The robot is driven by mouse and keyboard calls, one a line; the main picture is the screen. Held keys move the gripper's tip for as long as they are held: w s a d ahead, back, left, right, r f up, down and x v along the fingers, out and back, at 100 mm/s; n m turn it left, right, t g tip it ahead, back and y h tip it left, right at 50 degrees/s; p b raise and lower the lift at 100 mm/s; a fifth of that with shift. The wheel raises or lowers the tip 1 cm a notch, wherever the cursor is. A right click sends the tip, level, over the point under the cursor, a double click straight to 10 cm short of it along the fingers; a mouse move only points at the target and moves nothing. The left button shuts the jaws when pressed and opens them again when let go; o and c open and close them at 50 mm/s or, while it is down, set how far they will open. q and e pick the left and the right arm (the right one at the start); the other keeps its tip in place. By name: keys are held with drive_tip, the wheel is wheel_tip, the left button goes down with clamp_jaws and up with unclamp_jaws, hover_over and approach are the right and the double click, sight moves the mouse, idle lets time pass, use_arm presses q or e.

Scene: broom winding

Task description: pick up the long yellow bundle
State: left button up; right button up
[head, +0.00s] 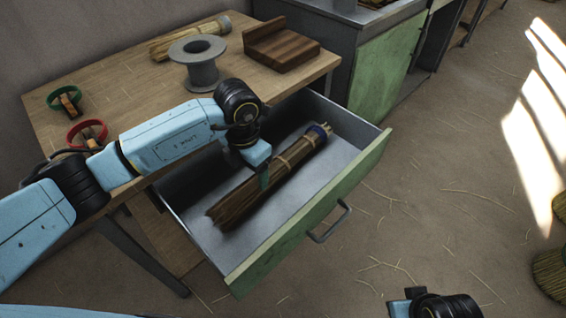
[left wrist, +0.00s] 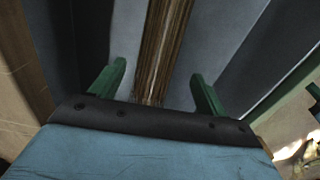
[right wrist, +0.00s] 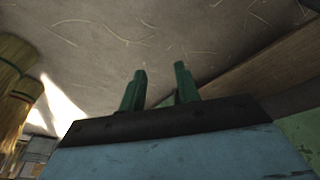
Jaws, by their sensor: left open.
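A long brownish-yellow bundle (head: 272,178) lies in the open drawer, with pale ties around it and a blue band near its far end. My left gripper (head: 264,178) is over the bundle's middle, pointing down. In the left wrist view the bundle (left wrist: 163,50) runs between the two spread green fingers of this gripper (left wrist: 157,88), with a gap on each side. A paler yellow bundle (head: 180,40) lies at the back of the table. My right gripper (right wrist: 159,88) is empty, with its fingers a little apart, away from the drawer.
The drawer (head: 340,182) has a green front with a handle (head: 330,224). On the table (head: 120,92) are a grey spool (head: 200,72), a wooden block (head: 282,50), and green (head: 67,96) and red (head: 88,132) rings. Floor to the right is mostly clear.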

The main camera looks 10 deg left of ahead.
sight(250, 186)
use_arm(q)
drive_tip(key=shift+f+b, duration=0.65)
drive_tip(key=shift+f, duration=1.7)
wheel_tip(250, 186, down, 2)
drive_tip(key=shift+f+b, duration=0.15)
drive_tip(key=shift+b, duration=0.45)
drive_tip(key=shift+w+f+b, duration=0.1)
drive_tip(key=shift+f+b, duration=0.25)
drive_tip(key=shift+f, duration=0.65)
drive_tip(key=c, duration=1.1)
use_arm(e)
drive_tip(key=w+a+r+t+y, duration=0.1)
drive_tip(key=w+a+r+t, duration=0.2)
drive_tip(key=r, duration=0.4)
drive_tip(key=shift+w+a+r, duration=0.2)
drive_tip(key=shift+w+r, duration=0.05)
drive_tip(key=shift+r, duration=0.15)
